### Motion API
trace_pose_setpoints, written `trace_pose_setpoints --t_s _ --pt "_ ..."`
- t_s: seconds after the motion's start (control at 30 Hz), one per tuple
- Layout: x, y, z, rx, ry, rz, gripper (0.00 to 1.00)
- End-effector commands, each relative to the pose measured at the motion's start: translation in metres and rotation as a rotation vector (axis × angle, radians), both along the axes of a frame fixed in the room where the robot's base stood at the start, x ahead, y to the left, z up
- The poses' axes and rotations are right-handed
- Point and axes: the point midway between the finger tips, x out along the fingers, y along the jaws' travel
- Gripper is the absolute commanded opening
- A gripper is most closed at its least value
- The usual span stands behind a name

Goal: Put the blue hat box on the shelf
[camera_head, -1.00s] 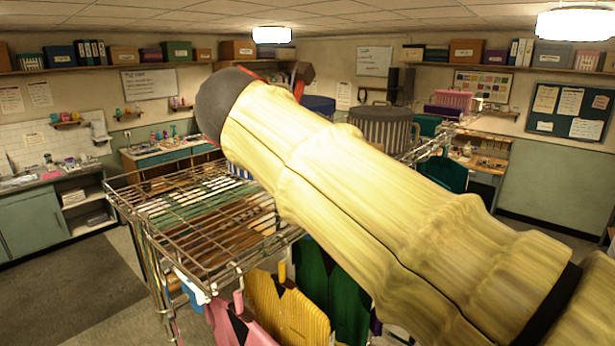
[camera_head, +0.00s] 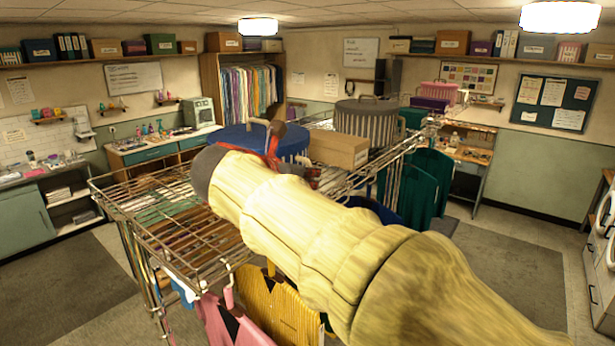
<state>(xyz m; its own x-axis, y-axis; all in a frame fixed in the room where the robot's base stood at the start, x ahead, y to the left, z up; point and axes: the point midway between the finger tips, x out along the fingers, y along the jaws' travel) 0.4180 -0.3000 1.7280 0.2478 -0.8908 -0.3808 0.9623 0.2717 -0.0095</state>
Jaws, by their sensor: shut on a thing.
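The blue hat box (camera_head: 232,139) is round, with a blue lid, a pale handle on top and a striped side showing at its right. It appears level at the wire shelf (camera_head: 135,195), towards its far side. My arm hides its near side and base, so I cannot tell whether it touches the wires. My gripper (camera_head: 274,138), red and dark, is at the lid's handle and shut on the box; its fingertips are mostly hidden.
A tan box (camera_head: 339,150) stands close to the right of the hat box. A grey striped hat box (camera_head: 372,122) is behind it. The shelf's left part is bare. Clothes, including a yellow striped garment (camera_head: 275,305), hang below.

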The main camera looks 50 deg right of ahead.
Motion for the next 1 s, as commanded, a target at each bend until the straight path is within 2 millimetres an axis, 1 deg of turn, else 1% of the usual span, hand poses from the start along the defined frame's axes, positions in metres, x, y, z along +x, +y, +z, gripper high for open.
trace_pose_setpoints --t_s 0.2,0.23,0.53,0.9,1.0 --pt "0.0000 0.0000 -0.0001 -0.001 -0.004 0.000 0.00" --pt "0.0002 0.0001 -0.0025 0.001 0.001 0.000 0.09" --pt "0.0002 0.0000 -0.0018 0.001 0.002 -0.001 0.26" --pt "0.0002 0.0004 0.0007 0.001 0.000 0.000 0.27" --pt "-0.0009 0.0078 0.0027 0.000 0.000 0.002 0.27"
